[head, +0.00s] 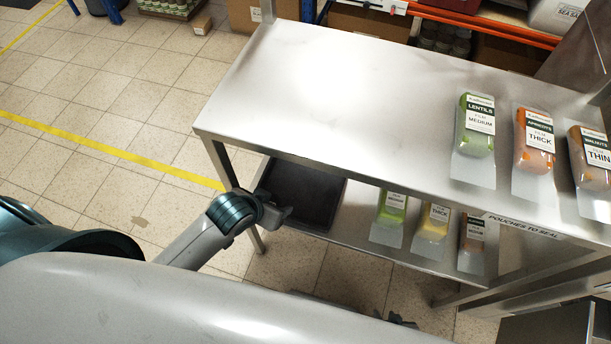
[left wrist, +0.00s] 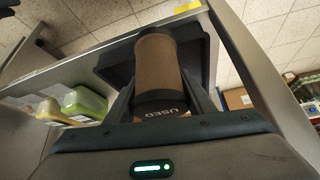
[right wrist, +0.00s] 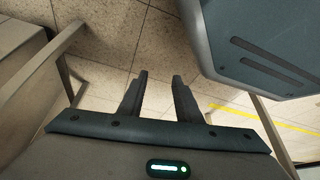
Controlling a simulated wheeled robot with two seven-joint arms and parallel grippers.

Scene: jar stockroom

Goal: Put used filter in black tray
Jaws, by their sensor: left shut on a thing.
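The used filter (left wrist: 157,65) is a brown cylinder with a dark end cap lettered "USED". In the left wrist view it is between the two fingers of my left gripper (left wrist: 165,88), which is shut on it. The black tray (left wrist: 112,68) shows behind the filter; I cannot tell the gap between them. In the head view the tray (head: 300,197) lies at the left end of the lower shelf, partly under the upper one. My left wrist is at its near left edge; the filter is hidden there. My right gripper (right wrist: 158,82) is open and empty over the floor; its dark tips (head: 402,320) show at the bottom of the head view.
The steel upper shelf (head: 310,95) carries a green pouch (head: 476,128), an orange pouch (head: 534,145) and a walnut pouch (head: 592,160) at right. Several more pouches (head: 434,222) lie on the lower shelf, right of the tray. The upper shelf's left half is clear.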

